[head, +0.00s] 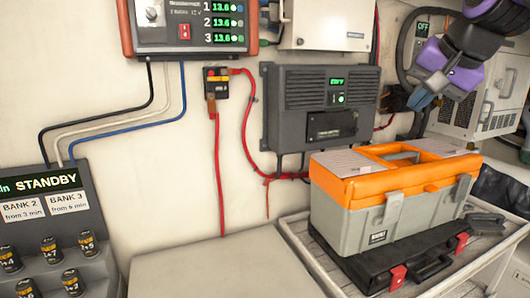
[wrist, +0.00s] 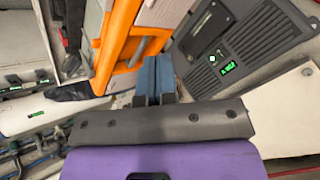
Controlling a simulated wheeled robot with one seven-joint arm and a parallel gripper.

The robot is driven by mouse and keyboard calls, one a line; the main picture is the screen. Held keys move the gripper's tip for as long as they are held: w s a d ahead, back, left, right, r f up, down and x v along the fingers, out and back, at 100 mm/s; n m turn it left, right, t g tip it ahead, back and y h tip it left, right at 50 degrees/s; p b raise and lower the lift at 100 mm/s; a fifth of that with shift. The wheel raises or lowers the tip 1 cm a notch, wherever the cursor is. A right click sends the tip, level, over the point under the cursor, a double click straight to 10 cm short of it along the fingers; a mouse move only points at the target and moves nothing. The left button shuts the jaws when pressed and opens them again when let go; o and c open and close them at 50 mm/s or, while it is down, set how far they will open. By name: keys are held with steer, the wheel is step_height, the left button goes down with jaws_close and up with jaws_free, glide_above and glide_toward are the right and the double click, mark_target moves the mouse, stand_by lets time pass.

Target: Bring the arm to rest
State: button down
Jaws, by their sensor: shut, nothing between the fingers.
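My gripper (head: 421,99) is at the upper right of the head view, on my dark and purple arm. It hangs in the air above the orange and grey toolbox, in front of the white wall unit. In the wrist view my gripper (wrist: 154,70) shows two blue fingers pressed together with nothing between them. The orange toolbox (head: 367,187) is below the fingers in the head view. In the wrist view the toolbox (wrist: 121,42) lies just beyond the fingertips. I cannot tell the exact gap between them.
The toolbox stands on a black case (head: 395,268) in a tray (head: 306,252) at the right. A dark grey charger (head: 300,92) hangs on the wall behind. A battery rack (head: 62,255) is at the left. The pale top (head: 215,268) in the middle is clear.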

steer(key=s+d+f+n+g+h, duration=0.1)
steer(key=s+f+n, duration=0.2)
steer(key=s+f, duration=0.3)
steer(key=s+d+f+n+g+h, duration=0.1)
steer(key=s+f+n, duration=0.2)
steer(key=s, duration=0.9)
step_height(320, 180, down, 3)
steer(key=shift+d+f, duration=0.15)
steer(key=shift+d, duration=0.15)
